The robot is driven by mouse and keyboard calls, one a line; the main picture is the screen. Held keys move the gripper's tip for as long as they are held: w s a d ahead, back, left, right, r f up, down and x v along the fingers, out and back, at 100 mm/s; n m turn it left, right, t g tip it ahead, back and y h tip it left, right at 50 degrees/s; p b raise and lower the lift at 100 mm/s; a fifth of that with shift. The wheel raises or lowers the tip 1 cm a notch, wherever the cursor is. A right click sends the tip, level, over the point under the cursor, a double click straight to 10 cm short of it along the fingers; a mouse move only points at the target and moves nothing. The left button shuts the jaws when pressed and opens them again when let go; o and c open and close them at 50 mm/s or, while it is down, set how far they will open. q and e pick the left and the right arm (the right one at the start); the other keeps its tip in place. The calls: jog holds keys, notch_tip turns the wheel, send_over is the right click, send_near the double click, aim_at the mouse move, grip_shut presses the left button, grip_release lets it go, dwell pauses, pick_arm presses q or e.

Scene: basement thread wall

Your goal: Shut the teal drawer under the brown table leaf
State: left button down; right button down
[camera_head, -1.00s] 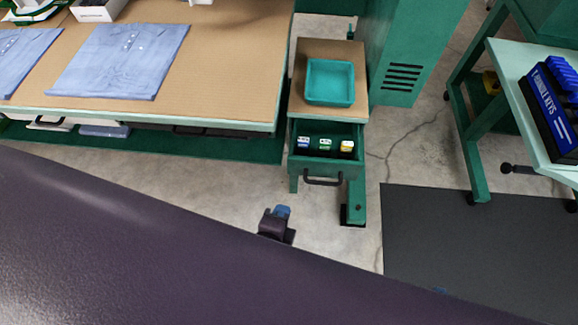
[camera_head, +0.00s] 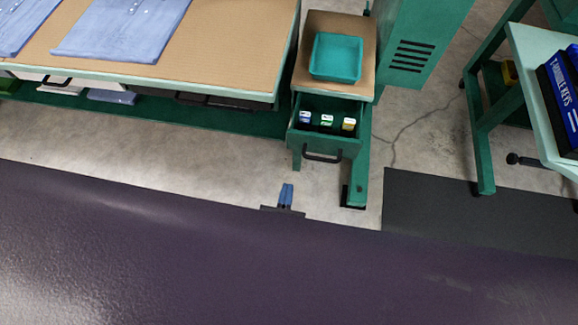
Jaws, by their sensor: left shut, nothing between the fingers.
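The teal drawer (camera_head: 314,141) is pulled out under the small brown table leaf (camera_head: 307,77). Its dark handle (camera_head: 323,158) is on the front face. Several small boxes with white, green and yellow labels (camera_head: 327,121) stand inside it. My left gripper (camera_head: 286,195) shows its blue fingertips, shut and empty, in front of and below the drawer, a little left of the handle and apart from it. My own dark arm hides the lower part of the view. My right gripper is not in view.
A teal tray (camera_head: 336,57) sits on the leaf. A large brown table (camera_head: 215,50) with folded blue shirts (camera_head: 118,30) is at left. A green post foot (camera_head: 356,190) stands right of the drawer. A dark mat (camera_head: 440,215) and a light green bench (camera_head: 535,90) are at right.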

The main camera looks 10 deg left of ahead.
pick_arm(q)
send_near(302, 115)
jog(key=shift+d+r+b, duration=0.1)
jog(key=shift+r+b, duration=0.3)
jog(key=shift+r, duration=0.1)
jog(key=shift+w, duration=0.5)
jog(key=shift+w, duration=0.1)
jog(key=w, duration=0.8)
jog(key=shift+w+b, duration=0.2)
jog(key=shift+b, duration=0.1)
jog(key=shift+w, duration=0.35)
jog(key=shift+s, duration=0.15)
